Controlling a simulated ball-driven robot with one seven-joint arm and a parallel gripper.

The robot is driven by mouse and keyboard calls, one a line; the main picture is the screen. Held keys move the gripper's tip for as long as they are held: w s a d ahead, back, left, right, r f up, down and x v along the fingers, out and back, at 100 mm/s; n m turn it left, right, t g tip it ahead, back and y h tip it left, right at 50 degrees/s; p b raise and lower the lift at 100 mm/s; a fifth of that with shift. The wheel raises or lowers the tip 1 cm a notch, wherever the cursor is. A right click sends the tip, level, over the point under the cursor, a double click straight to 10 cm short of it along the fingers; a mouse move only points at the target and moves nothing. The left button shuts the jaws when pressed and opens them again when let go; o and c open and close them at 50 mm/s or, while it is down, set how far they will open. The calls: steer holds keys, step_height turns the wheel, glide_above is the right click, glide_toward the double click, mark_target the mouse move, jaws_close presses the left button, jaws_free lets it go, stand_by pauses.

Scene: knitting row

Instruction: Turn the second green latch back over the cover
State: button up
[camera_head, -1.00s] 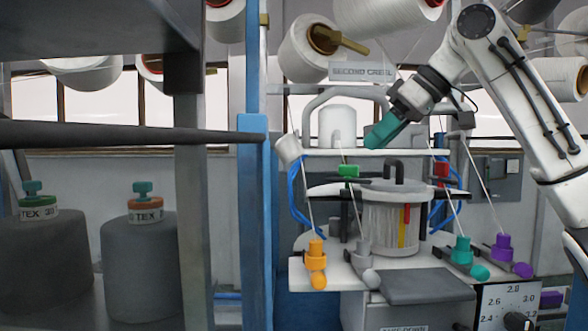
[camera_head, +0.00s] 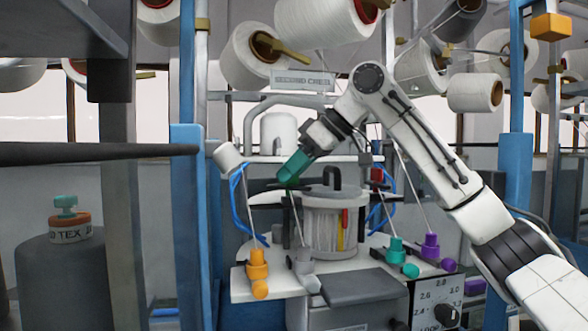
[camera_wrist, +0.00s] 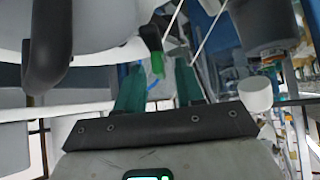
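The cover (camera_head: 320,228) is a clear-sided drum with a black arched handle (camera_head: 332,176) on the knitting machine. The handle also shows large at the left of the wrist view (camera_wrist: 48,50). My gripper (camera_head: 287,182), with teal fingers, points down at the cover's left side and hides most of the green latch there. In the wrist view, the green latch (camera_wrist: 157,63) is on a dark arm, in the gap between the two spread fingers of my gripper (camera_wrist: 160,76). I cannot tell whether either finger touches it. A red latch (camera_head: 377,174) stands at the cover's right.
Orange (camera_head: 258,265), grey, teal (camera_head: 396,252) and purple (camera_head: 430,245) yarn guides stand along the white table, with yarns rising from them. A blue post (camera_head: 187,220) stands left. Blue hoses flank the cover. White yarn cones hang above.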

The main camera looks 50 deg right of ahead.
jaws_close()
steer(key=shift+r+p, duration=0.2)
steer(key=shift+p, duration=0.55)
steer(key=shift+r+n+y+p, duration=0.1)
steer(key=shift+n+y+p, duration=0.2)
steer(key=shift+n+p, duration=0.25)
steer(key=n+g+y+p, duration=0.1)
steer(key=p, duration=0.3)
steer(key=shift+w+d+r+n, duration=0.1)
steer(key=shift+n, duration=0.25)
steer(key=n+g+y+p, duration=0.1)
steer(key=n+p, duration=0.1)
steer(key=p, duration=0.2)
steer(key=shift+w+d+g+y, duration=0.1)
steer(key=shift+g+y, duration=0.2)
steer(key=shift+f+n+g+p, duration=0.3)
steer(key=shift+n+p, duration=0.4)
steer(key=shift+p, duration=0.05)
steer(key=shift+f+y, duration=0.1)
steer(key=shift+y, duration=0.2)
